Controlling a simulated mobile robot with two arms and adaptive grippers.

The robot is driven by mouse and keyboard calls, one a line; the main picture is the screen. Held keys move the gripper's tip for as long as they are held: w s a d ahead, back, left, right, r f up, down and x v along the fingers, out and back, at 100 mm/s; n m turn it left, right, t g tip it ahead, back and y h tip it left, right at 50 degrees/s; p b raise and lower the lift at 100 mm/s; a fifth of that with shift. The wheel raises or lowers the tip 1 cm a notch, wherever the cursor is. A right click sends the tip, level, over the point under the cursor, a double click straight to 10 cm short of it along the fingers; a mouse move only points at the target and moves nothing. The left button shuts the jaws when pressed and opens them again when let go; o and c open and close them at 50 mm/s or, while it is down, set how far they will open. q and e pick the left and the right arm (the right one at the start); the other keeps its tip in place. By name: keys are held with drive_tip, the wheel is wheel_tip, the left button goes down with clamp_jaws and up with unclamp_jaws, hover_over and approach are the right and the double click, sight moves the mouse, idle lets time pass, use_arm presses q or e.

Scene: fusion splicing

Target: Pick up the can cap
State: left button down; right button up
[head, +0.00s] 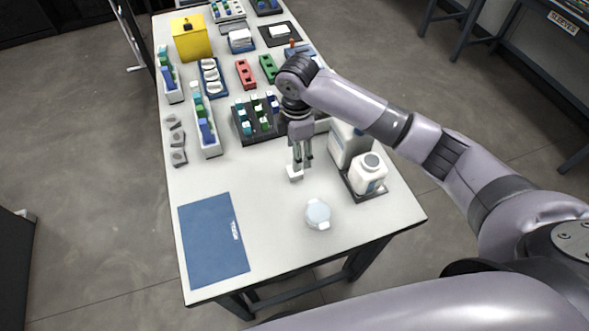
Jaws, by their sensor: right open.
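A round, pale blue-white lidded piece (318,213) lies on the white table near its front right; it looks like the can cap, though I cannot tell if it is a cap alone or a small can with its cap on. My right gripper (301,163) points down over the table, behind and slightly left of this piece. Its fingers are apart, with no object seen held between them. A small white block-like thing (295,174) is right at its fingertips; I cannot tell if they touch. My left gripper is not in view.
A blue mat (212,240) lies front left. A dark rack (241,131) and several colored holders fill the back. The table front between mat and round piece is clear.

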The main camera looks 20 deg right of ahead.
wheel_tip(320, 180, down, 3)
drive_tip(key=shift+r, duration=0.2)
wheel_tip(320, 180, down, 5)
drive_tip(key=shift+a+f+p, duration=0.1)
drive_tip(key=shift+a+p, duration=0.05)
drive_tip(key=shift+p, duration=0.45)
drive_tip(key=c, duration=0.9)
wheel_tip(320, 180, up, 20)
drive_tip(key=shift+r+b, duration=0.1)
drive_tip(key=shift+b, duration=0.45)
drive_tip(key=shift+c, duration=0.2)
